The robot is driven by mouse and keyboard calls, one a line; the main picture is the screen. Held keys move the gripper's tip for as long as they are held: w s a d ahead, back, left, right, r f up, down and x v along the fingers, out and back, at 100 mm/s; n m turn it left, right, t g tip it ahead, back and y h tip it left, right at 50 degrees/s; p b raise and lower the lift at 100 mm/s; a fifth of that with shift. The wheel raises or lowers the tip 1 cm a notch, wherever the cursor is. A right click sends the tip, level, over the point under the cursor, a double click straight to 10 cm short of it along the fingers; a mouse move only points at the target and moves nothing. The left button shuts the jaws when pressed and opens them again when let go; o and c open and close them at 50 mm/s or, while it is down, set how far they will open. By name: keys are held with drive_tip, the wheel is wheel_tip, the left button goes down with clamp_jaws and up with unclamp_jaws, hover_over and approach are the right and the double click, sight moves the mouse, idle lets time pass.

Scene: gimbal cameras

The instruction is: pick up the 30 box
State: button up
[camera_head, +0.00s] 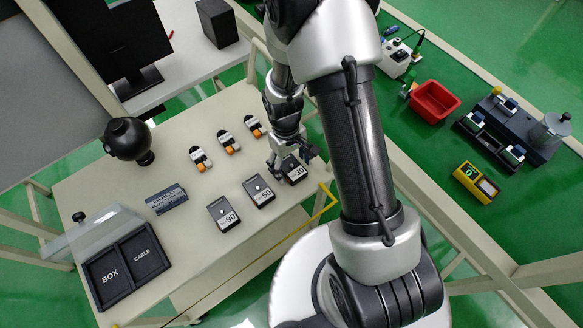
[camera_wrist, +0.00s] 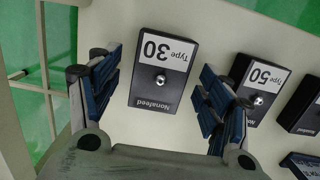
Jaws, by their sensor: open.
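The 30 box (camera_head: 294,171) is a small black box with a white label on the cream table, near its right edge. In the wrist view my gripper (camera_wrist: 155,88) is open, with one blue-padded finger on each side of the box. Gaps show between the fingers and the box. The right finger is close to the 50 box (camera_wrist: 258,88).
The 50 box (camera_head: 258,191) and the 90 box (camera_head: 223,214) stand in a row to the left. Several orange-ended parts (camera_head: 229,143) lie behind. A black tray (camera_head: 128,266) marked BOX and CABLE and a dark round object (camera_head: 128,140) are at the left.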

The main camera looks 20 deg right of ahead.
drive_tip(key=shift+f, duration=0.2)
drive_tip(key=shift+c, duration=0.2)
drive_tip(key=c, duration=1.2)
